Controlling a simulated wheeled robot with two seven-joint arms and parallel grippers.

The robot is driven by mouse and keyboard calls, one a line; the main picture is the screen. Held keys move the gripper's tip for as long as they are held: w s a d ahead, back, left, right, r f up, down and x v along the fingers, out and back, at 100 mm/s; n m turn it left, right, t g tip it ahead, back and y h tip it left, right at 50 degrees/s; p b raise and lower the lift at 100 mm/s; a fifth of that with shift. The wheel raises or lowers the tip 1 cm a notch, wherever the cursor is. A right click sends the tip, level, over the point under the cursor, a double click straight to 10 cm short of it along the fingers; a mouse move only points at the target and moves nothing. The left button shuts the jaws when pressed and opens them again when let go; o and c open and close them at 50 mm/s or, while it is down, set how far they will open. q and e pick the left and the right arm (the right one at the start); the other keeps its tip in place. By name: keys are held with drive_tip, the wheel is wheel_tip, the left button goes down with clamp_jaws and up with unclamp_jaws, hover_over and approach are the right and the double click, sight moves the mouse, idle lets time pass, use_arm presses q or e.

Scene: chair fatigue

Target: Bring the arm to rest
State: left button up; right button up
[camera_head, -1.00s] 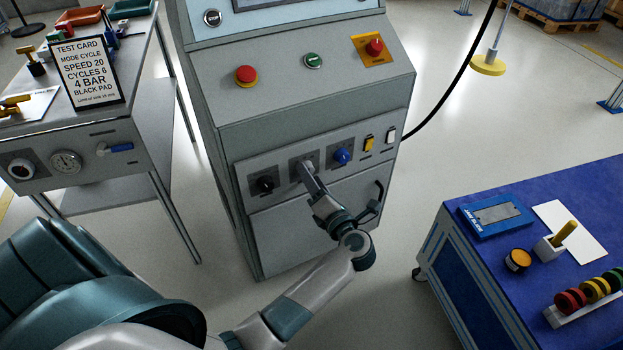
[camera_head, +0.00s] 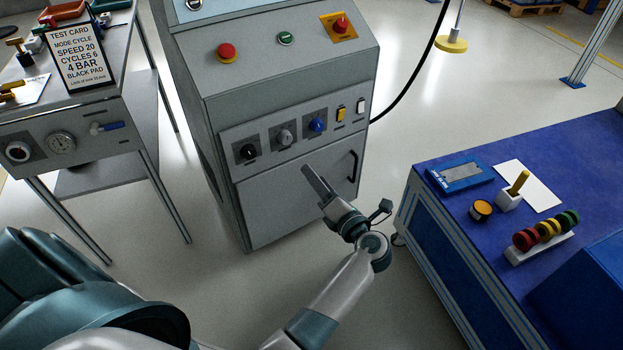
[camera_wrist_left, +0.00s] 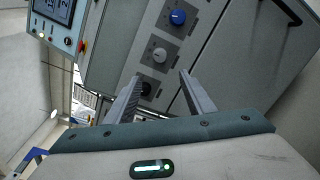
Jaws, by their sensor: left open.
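My left arm (camera_head: 345,275) reaches in from the bottom of the head view toward the grey control cabinet (camera_head: 285,205). My left gripper (camera_head: 307,170) is in front of the cabinet's lower door, below the row of knobs, and touches none of them in view. In the left wrist view the two fingers (camera_wrist_left: 160,85) stand apart with nothing between them. Beyond them show the grey knob (camera_wrist_left: 159,54), the blue knob (camera_wrist_left: 178,17) and the black knob (camera_wrist_left: 146,88), which is partly hidden. My right gripper is not in view.
A door handle (camera_head: 353,166) sticks out right of my gripper. A blue-topped bench (camera_head: 400,176) with a stamp, pad and coloured rings stands at the right. A grey table (camera_head: 100,150) with a test card (camera_head: 80,56) stands at the left.

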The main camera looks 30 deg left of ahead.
use_arm(q)
drive_tip(key=shift+s+d, duration=0.2)
drive_tip(key=shift+d, duration=0.15)
idle(0.4)
